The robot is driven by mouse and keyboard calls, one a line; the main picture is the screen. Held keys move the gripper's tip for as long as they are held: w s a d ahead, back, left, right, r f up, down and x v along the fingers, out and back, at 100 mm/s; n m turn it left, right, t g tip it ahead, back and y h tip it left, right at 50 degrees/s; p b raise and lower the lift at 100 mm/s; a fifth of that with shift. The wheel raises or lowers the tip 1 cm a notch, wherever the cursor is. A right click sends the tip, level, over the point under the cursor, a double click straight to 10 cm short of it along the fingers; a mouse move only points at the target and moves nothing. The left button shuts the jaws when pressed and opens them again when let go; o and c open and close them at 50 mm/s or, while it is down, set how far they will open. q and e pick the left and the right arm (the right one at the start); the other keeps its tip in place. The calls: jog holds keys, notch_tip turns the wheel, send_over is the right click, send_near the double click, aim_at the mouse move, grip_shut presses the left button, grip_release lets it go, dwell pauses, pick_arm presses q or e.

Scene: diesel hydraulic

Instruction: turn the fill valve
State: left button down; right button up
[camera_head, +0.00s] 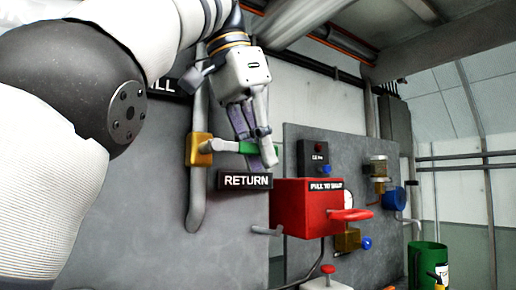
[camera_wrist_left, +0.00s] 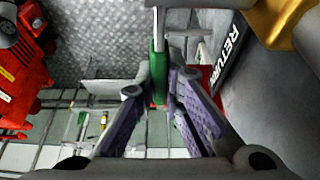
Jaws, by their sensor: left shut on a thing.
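A brass-coloured valve body (camera_head: 199,150) sits on a vertical grey pipe on the grey panel. Its lever points right, about level, and ends in a green grip (camera_head: 230,147). A sign ending in "LL" (camera_head: 168,87) is partly hidden behind my arm at upper left. A RETURN sign (camera_head: 245,181) is just below the lever. My left gripper (camera_head: 262,150) reaches down from above and is shut on the green grip. In the left wrist view the green grip (camera_wrist_left: 158,70) stands between the purple-padded fingers (camera_wrist_left: 160,98). My right gripper is out of view.
A red box (camera_head: 300,208) with a red handle (camera_head: 350,215) stands out from the wall at lower right of the gripper. Further right are a panel with a dark control box (camera_head: 314,158), blue knobs and a green drum (camera_head: 428,266). Pipes run overhead.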

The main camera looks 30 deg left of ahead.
pick_arm(q)
jog(key=shift+f, duration=0.15)
jog(key=c, duration=1.7)
grip_release()
